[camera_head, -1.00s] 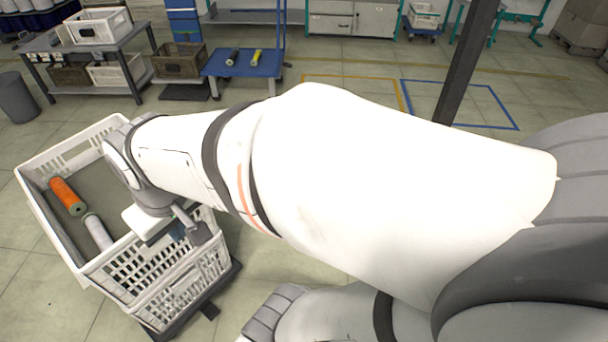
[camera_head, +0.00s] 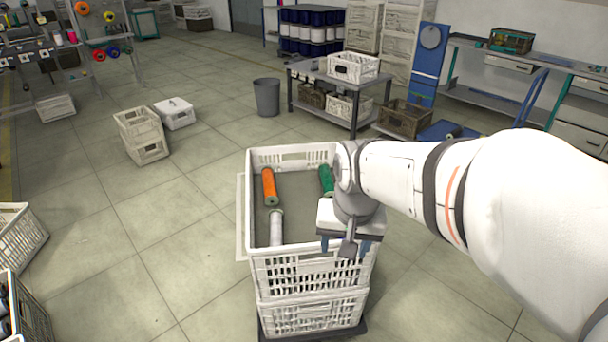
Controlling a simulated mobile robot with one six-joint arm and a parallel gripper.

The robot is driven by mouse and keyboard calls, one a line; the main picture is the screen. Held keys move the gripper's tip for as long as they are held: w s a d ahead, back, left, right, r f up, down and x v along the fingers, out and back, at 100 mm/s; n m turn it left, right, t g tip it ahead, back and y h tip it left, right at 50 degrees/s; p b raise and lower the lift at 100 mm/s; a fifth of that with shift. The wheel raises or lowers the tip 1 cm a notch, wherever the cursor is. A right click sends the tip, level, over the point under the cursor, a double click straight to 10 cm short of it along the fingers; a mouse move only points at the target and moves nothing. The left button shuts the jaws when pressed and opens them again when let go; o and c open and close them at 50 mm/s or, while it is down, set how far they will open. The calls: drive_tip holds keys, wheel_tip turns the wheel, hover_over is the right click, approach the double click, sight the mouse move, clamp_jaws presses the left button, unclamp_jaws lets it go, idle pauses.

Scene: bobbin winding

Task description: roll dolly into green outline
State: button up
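The dolly (camera_head: 356,329) is a dark low base at the bottom centre, mostly hidden under two stacked white crates (camera_head: 305,272). The top crate holds an orange bobbin (camera_head: 269,187), a pale bobbin (camera_head: 276,228) and a green bobbin (camera_head: 326,180), which lies partly behind my arm. My gripper (camera_head: 345,246) points down at the top crate's near right corner. Its two blue fingertips stand apart, with nothing visible held between them. I cannot tell whether they touch the crate. No green outline is visible in the current view.
A grey bin (camera_head: 266,97) and a grey table (camera_head: 321,78) with crates stand behind. White crates (camera_head: 141,135) sit on the floor at left, and more containers (camera_head: 18,240) stand at the left edge. Open tiled floor lies between them and the dolly.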

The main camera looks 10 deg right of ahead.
drive_tip(key=shift+o, duration=0.2)
drive_tip(key=w+f+m, duration=0.3)
drive_tip(key=w, duration=0.3)
drive_tip(key=w+f+m+g+b, duration=0.1)
drive_tip(key=w+f+m, duration=0.2)
drive_tip(key=w, duration=0.4)
drive_tip(key=shift+m, duration=0.4)
drive_tip(key=m+g+b, duration=0.1)
drive_tip(key=m+b, duration=0.1)
drive_tip(key=m, duration=0.6)
hover_over(318, 243)
drive_tip(key=f, duration=1.2)
drive_tip(key=shift+s+a+f, duration=0.15)
drive_tip(key=shift+s+f, duration=0.1)
drive_tip(key=shift+f, duration=0.15)
drive_tip(key=shift+w+f, duration=0.25)
drive_tip(key=shift+f, duration=0.2)
drive_tip(key=shift+f+b, duration=2.5)
drive_tip(key=shift+f, duration=1.8)
clamp_jaws()
